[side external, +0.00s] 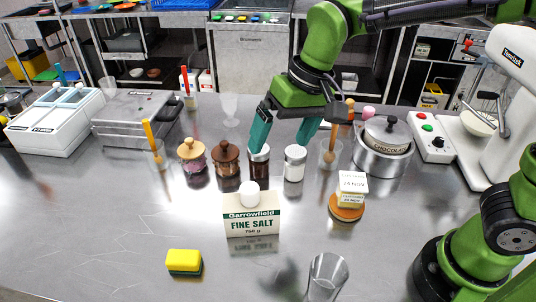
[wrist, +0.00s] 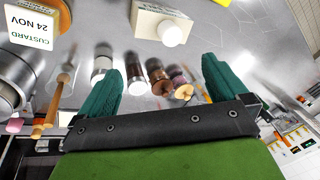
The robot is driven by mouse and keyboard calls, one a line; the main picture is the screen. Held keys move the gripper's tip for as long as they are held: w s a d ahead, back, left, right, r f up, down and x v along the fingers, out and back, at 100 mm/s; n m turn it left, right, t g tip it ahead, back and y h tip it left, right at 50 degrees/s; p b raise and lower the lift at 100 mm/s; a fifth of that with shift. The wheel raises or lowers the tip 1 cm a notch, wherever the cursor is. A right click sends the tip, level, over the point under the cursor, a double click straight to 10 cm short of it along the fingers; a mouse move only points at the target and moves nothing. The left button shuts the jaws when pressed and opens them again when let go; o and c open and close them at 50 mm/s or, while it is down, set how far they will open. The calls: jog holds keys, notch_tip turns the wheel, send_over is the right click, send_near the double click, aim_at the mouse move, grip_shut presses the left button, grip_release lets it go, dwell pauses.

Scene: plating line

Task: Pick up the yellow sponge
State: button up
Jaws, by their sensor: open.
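The yellow sponge (side external: 184,261), with a dark green underside, lies flat on the steel counter at the front left in the side view. A sliver of yellow, likely the sponge, shows at the top edge of the wrist view (wrist: 221,2). My gripper (side external: 280,146) is open and empty, its teal fingers pointing down among the shakers and jars towards the back. It is well behind and to the right of the sponge. The wrist view also shows both fingers of my gripper (wrist: 160,68) spread apart.
A Fine Salt carton (side external: 252,222) stands between my gripper and the counter front. Jars (side external: 192,156), a dark shaker (side external: 259,167) and a white shaker (side external: 295,164) line up near my fingers. A clear glass (side external: 327,277) stands front right. The counter around the sponge is clear.

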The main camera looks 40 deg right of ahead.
jog(key=w+a+f+g, duration=0.1)
jog(key=w+a+f, duration=0.2)
jog(key=a, duration=0.5)
jog(key=m+g+h, duration=0.1)
jog(key=m+h, duration=0.2)
jog(key=m, duration=0.3)
send_over(182, 256)
notch_tip(182, 256, down, 3)
notch_tip(182, 256, down, 16)
jog(key=shift+r, duration=0.1)
jog(key=c, duration=1)
jog(key=shift+c, duration=0.2)
